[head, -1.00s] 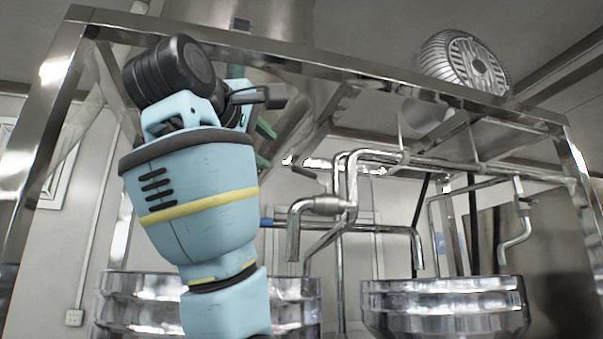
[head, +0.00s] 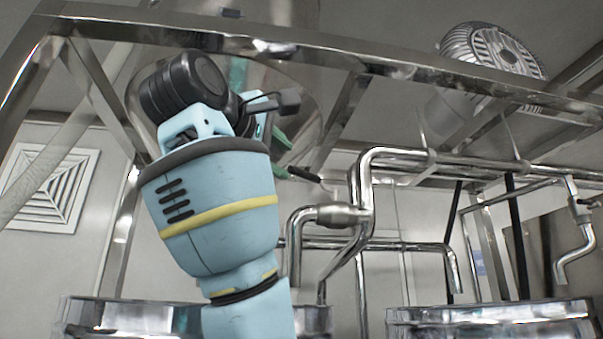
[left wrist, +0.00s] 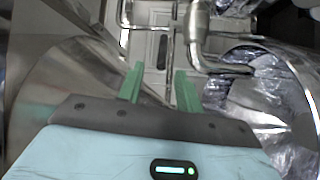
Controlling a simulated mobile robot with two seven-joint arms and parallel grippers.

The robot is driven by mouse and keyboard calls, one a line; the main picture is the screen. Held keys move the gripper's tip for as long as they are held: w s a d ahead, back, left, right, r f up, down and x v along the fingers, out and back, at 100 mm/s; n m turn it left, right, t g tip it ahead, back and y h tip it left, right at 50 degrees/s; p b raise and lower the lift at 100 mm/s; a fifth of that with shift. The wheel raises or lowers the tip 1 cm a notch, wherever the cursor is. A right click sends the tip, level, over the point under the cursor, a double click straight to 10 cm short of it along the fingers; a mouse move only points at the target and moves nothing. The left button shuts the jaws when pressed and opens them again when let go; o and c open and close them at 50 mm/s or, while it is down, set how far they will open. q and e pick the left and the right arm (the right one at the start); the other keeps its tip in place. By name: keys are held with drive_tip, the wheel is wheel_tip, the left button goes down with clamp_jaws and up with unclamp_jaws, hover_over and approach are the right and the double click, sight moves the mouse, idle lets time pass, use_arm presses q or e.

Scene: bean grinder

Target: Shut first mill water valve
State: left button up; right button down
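The first mill's water valve (head: 340,215) is a metal body on the bent pipe above the left bowl. A dark lever-like piece (head: 304,174) sticks out up and left of it. My left gripper (head: 282,155) has green fingers, partly hidden behind my wrist, close to the left of that piece. Whether they touch cannot be told. In the left wrist view the two fingers (left wrist: 160,85) stand apart, with no thing clearly gripped. The valve body (left wrist: 197,22) shows up and right of them there. My right gripper is out of view.
Metal bowls stand below, one at left (head: 130,315) and one at right (head: 490,318). A steel frame beam (head: 300,52) crosses above my arm. A second outlet pipe (head: 452,270) and another valve (head: 580,207) lie to the right.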

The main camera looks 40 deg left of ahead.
sight(296, 171)
use_arm(q)
drive_tip(key=x, duration=0.6)
drive_tip(key=shift+f, duration=0.3)
drive_tip(key=shift+x, duration=1.05)
drive_tip(key=shift+c, duration=0.4)
drive_tip(key=shift+s, duration=0.1)
clamp_jaws()
